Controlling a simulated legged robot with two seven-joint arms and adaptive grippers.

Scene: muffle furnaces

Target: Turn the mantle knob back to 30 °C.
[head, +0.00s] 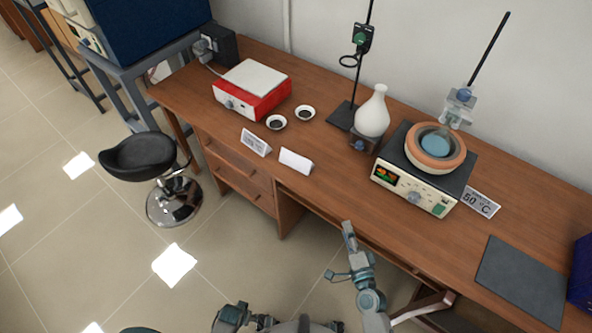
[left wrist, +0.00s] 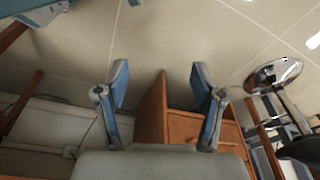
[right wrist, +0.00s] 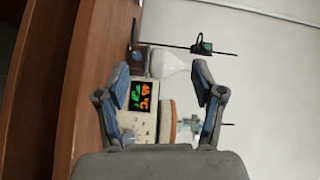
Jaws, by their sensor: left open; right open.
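The heating mantle (head: 408,158) stands on the bench at right in the head view, with a pinkish bowl and bluish flask on top. Its cream front panel has a lit display (head: 385,173), a grey knob (head: 414,197) and a green switch (head: 438,210). In the right wrist view, the panel (right wrist: 140,126) and its display (right wrist: 143,92) show between and beyond the fingers; the knob is not clear. My right gripper (head: 347,229) is open and empty, short of the bench front, apart from the mantle. My left gripper (left wrist: 160,80) is open and empty over floor and drawers.
A card reading 50 °C (head: 480,202) stands right of the mantle. A white vase-like flask (head: 373,112) and a stand (head: 343,115) are at its left. A red hotplate (head: 252,92), two small dishes and a dark mat (head: 520,278) lie along the bench. A stool (head: 150,155) stands left.

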